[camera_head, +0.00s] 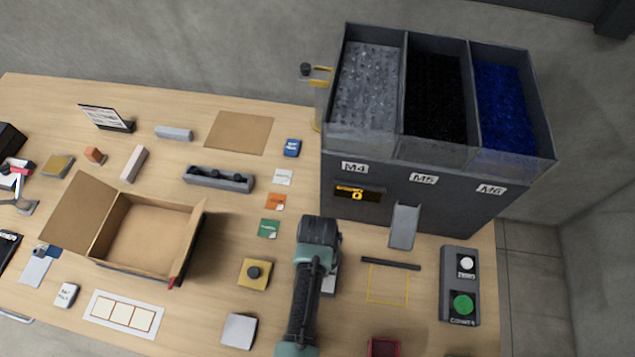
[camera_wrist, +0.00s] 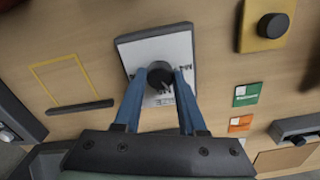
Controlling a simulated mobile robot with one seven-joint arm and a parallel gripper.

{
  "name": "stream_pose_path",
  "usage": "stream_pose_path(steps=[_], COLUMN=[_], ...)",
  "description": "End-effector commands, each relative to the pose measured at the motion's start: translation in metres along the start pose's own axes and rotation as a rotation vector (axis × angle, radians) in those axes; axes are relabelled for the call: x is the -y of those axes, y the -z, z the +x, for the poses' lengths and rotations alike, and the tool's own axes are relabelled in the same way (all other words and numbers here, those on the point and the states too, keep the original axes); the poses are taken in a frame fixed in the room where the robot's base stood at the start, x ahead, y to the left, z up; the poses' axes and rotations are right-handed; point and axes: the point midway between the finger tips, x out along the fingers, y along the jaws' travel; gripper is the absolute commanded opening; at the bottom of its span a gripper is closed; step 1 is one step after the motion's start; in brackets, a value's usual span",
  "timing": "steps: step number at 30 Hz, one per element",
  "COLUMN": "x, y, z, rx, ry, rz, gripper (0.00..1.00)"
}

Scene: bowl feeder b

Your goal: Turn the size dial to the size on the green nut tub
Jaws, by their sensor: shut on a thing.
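The size dial is a round dark knob (camera_wrist: 160,72) on a pale plate (camera_wrist: 140,52) with a dark border, seen in the wrist view. Size letters are printed on the plate, but most are covered or too small to read. My gripper (camera_wrist: 161,78) is shut on the knob, with one blue finger on each side. In the head view, my wrist covers the knob, and only a pale edge of the plate (camera_head: 330,283) shows. I see no green nut tub; a green card (camera_head: 268,228) lies on the table, its print too small to read.
The feeder (camera_head: 345,220) has bins marked M4, M5 and M6, with grey, black and blue contents. A yellow plate with a black knob (camera_head: 254,272) is left of my gripper. An open cardboard box (camera_head: 187,240) is farther left; a button box (camera_head: 460,285) is right.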

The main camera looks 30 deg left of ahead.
Motion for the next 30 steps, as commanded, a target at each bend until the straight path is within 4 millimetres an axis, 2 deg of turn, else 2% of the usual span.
stream_pose_path(steps=[21,30], x=[-0.0004,-0.0002], y=[0.0005,0.0009], z=[-0.0012,-0.0010], rx=[0.000,-0.001], ry=[-0.001,-0.001], rz=[-0.675,-0.911], gripper=[0.00,0.00])
